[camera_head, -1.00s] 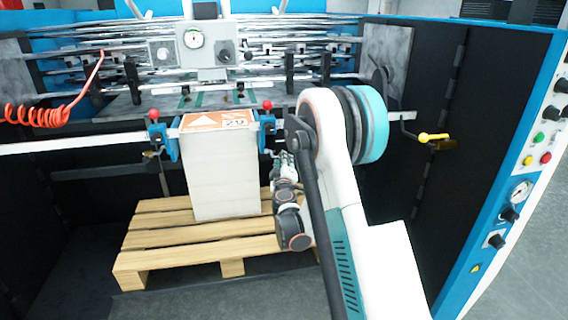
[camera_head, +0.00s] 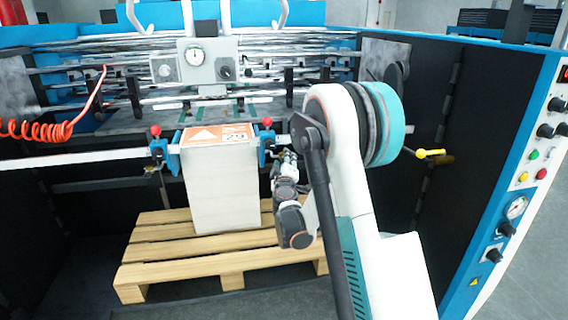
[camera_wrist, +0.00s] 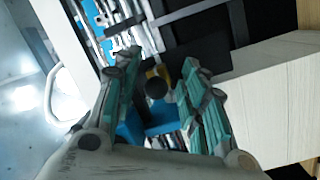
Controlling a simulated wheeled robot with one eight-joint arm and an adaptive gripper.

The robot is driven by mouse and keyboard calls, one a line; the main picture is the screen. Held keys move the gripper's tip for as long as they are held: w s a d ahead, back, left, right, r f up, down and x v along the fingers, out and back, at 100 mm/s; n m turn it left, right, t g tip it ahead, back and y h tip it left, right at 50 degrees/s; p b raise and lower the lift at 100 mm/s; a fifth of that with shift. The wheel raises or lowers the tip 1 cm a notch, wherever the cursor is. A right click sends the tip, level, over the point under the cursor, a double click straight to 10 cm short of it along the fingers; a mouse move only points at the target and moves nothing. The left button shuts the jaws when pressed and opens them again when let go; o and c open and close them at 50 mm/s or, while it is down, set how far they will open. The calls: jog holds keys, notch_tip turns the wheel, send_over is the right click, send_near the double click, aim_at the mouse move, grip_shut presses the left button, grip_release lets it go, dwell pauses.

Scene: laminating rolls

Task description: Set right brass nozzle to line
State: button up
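The right nozzle shows in the wrist view as a dark round end with a brass-yellow part (camera_wrist: 153,73) behind it, by a blue bracket (camera_wrist: 161,117). My gripper (camera_wrist: 157,65) is open, with one teal-and-grey finger on each side of the nozzle. Contact with it cannot be told. In the head view my gripper (camera_head: 285,158) is small beside the right blue clamp (camera_head: 266,141), and the right nozzle cannot be made out there. A left brass nozzle (camera_head: 152,169) hangs under the left blue clamp (camera_head: 159,153).
A tall paper stack (camera_head: 222,190) with an orange-printed top stands on a wooden pallet (camera_head: 150,247), just left of my gripper. A white rail (camera_head: 75,158) crosses behind it. A yellow-handled crank (camera_head: 431,153) and control panel (camera_head: 505,215) are at the right.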

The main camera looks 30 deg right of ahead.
jog(key=shift+a, duration=0.15)
jog(key=shift+s+a, duration=0.15)
jog(key=shift+s, duration=0.15)
jog(key=v, duration=1.1)
jog(key=shift+s, duration=0.2)
